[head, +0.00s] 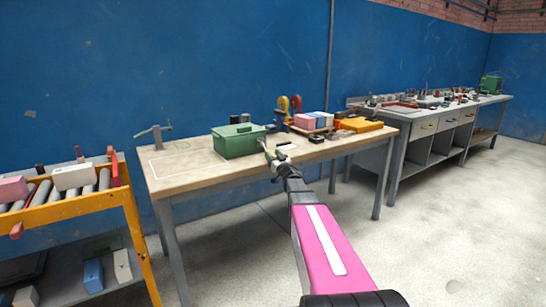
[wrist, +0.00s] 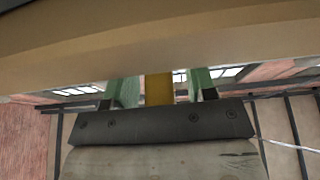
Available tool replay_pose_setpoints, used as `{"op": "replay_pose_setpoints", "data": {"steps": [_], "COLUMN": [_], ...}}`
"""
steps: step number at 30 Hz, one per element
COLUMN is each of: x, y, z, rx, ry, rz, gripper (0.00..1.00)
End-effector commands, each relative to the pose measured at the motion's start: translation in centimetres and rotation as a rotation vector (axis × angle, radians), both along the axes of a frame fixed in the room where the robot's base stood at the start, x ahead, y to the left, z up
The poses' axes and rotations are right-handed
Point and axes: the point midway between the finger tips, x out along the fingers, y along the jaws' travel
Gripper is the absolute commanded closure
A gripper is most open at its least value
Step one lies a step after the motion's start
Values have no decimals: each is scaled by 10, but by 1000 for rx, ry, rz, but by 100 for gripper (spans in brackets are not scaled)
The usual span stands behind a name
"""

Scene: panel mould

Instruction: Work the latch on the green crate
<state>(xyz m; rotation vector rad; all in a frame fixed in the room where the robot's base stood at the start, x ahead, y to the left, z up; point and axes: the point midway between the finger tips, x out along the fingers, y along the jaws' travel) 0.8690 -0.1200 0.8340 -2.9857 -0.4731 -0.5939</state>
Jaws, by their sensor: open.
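The green crate (head: 236,143) stands on the wooden table, with its lid down and a dark handle on top. My gripper (head: 268,152) is at the crate's right end, close to it; the head view does not show whether they touch. In the wrist view my gripper (wrist: 161,90) has its two green-padded fingers apart. A yellow-brown upright piece (wrist: 159,89) shows between the fingers, with gaps on both sides; I cannot tell whether it is the latch. The latch cannot be made out in the head view.
The wooden table (head: 172,182) also holds a small clamp (head: 154,134) at left and an orange case (head: 360,125) at right. Pink and blue blocks lie behind my gripper. A yellow-framed roller stand (head: 70,203) is at left. A broad tan surface (wrist: 160,45) crosses the wrist view above the fingers.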

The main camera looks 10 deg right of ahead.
Motion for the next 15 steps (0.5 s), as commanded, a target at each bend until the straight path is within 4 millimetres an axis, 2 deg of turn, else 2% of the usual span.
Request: {"op": "replay_pose_setpoints", "data": {"steps": [4, 6, 9, 15], "x": [0, 0, 0, -1], "y": [0, 0, 0, 0], "z": [0, 0, 0, 0], "rx": [0, 0, 0, -1], "ry": [0, 0, 0, 3], "rz": [0, 0, 0, 0], "gripper": [49, 72, 100, 100]}}
